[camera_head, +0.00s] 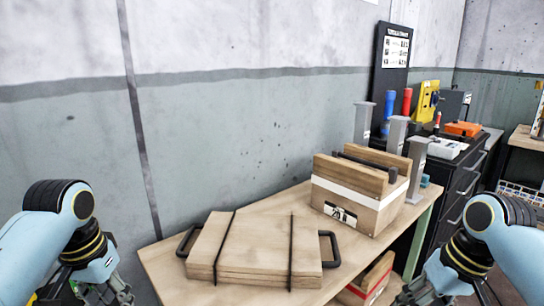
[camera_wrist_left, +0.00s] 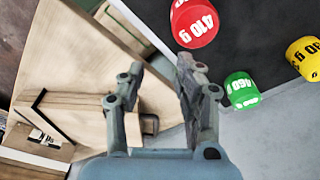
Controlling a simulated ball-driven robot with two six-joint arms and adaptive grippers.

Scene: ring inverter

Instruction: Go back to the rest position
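My left gripper (camera_head: 112,296) is low at the left edge of the head view, in front of the table (camera_head: 165,262) and apart from the things on it. In the left wrist view its two fingers (camera_wrist_left: 160,78) stand apart with nothing between them. My right gripper (camera_head: 424,292) is low at the right, near the table's right end. Its fingertips are partly cut off by the frame, and I cannot make out whether they are apart. No object shows in it.
A flat wooden case (camera_head: 255,246) with black handles and a wooden box (camera_head: 362,192) stand on the table. Red (camera_wrist_left: 194,22), green (camera_wrist_left: 241,90) and yellow (camera_wrist_left: 305,58) weights show in the left wrist view. A dark tool cabinet (camera_head: 462,185) stands behind right.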

